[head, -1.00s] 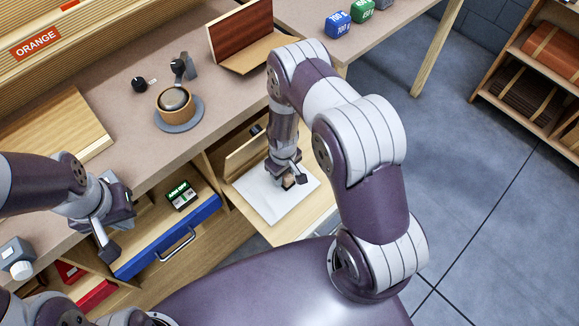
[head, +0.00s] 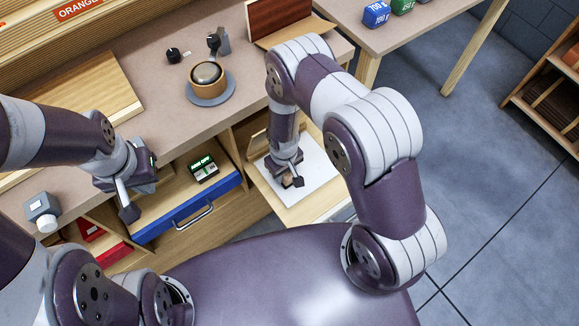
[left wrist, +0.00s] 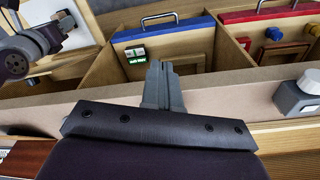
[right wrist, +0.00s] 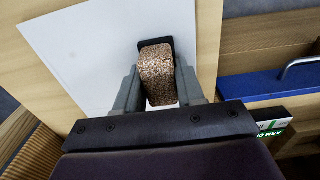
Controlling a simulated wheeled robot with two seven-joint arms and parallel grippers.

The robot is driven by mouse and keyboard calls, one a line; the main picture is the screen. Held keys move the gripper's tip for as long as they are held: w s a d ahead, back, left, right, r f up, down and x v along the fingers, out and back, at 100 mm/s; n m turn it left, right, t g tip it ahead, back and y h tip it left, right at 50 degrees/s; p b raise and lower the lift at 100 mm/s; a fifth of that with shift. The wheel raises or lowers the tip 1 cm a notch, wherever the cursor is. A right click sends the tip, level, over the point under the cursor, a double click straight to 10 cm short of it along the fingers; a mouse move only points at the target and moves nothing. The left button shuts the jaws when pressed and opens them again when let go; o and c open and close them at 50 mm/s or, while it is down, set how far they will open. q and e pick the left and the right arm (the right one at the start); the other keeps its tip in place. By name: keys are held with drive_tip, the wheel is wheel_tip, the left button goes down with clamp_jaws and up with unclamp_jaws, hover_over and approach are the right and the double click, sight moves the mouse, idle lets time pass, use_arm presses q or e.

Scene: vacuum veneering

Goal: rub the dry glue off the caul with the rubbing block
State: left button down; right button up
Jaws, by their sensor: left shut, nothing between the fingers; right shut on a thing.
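The caul is a flat white sheet (head: 318,172) on a pale wooden board jutting from the bench front; it also shows in the right wrist view (right wrist: 90,58). My right gripper (head: 292,181) is over the sheet's near-left part. It is shut on the speckled brown rubbing block (right wrist: 156,74), with a dark patch at the block's far end. I cannot tell whether the block touches the sheet.
The open blue-fronted drawer (head: 190,212) holds a small box with a green display (head: 203,167). A pot on a grey disc (head: 209,82) and a dark panel on a wooden stand (head: 280,18) are on the bench. A grey knob box (head: 42,212) is at the left edge.

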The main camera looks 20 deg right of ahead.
wheel_tip(320, 180, up, 6)
drive_tip(key=p, duration=0.5)
wheel_tip(320, 180, up, 3)
drive_tip(key=p, duration=0.3)
drive_tip(key=shift+r, duration=0.15)
idle(0.3)
